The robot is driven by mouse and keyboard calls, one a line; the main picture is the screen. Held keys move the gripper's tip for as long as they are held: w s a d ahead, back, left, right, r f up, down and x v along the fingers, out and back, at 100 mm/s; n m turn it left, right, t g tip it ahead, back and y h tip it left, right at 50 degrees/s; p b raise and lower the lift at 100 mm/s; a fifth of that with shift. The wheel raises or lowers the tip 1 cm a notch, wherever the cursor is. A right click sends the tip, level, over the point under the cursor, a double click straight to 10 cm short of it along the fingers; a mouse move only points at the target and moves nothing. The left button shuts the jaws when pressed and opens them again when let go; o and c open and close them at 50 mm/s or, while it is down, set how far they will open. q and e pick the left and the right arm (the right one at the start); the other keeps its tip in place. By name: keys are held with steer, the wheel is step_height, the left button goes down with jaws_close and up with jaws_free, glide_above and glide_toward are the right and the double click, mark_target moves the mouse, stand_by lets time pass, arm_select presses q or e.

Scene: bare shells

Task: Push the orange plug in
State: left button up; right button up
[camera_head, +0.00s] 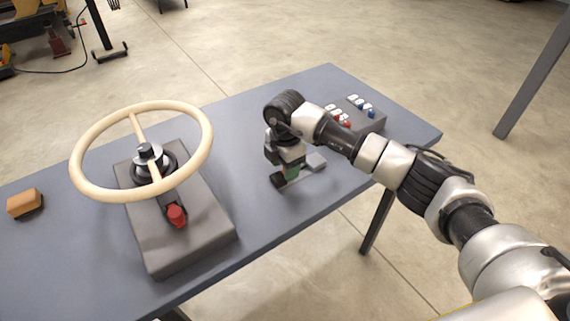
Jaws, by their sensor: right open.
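I cannot pick out the orange plug for certain. An orange-brown block (24,203) lies at the far left of the table, and I cannot tell whether it is the plug. My right gripper (282,180) points down, open, low over the middle of the table. Just under and beside it is a small grey piece (316,161) with a bit of green near the fingers. The gripper and wrist hide most of what is there, and I cannot tell whether they touch it. My left gripper is not in view.
A cream handwheel (84,172) stands on a grey base (190,250) with a red knob (176,215), left of my gripper. A grey box (372,117) with red, white and blue buttons is at the back right, partly behind my arm. The blue-grey table (250,225) is clear in front.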

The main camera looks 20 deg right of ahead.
step_height(320, 180, up, 11)
steer(key=b, duration=0.1)
stand_by(0.4)
steer(key=shift+f, duration=0.15)
